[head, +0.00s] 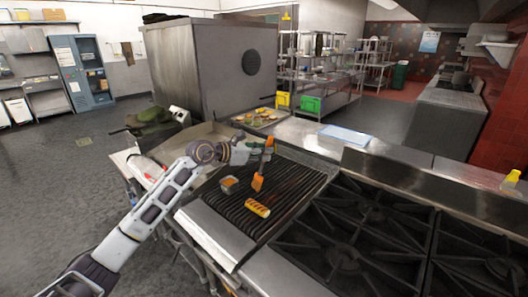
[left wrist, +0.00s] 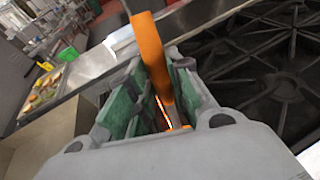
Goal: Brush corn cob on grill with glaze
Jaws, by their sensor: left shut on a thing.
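A yellow corn cob (head: 257,208) with reddish-brown marks lies on the dark ribbed grill (head: 229,222). A small container of orange glaze (head: 230,184) stands on the grill to the left of the corn. My left gripper (head: 255,147) is above the back of the grill, behind the corn, shut on an orange brush (head: 258,182). The brush hangs upright with its broad orange head down, close to the grill; I cannot tell if it touches. In the left wrist view the orange brush (left wrist: 151,50) is between the green finger pads. My right gripper is not in view.
A black burner stove (head: 345,255) adjoins the grill at right. A steel counter runs behind, with a light blue board (head: 345,136) and a tray of food (head: 262,117). A red-and-white bottle (head: 146,168) lies left of the grill.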

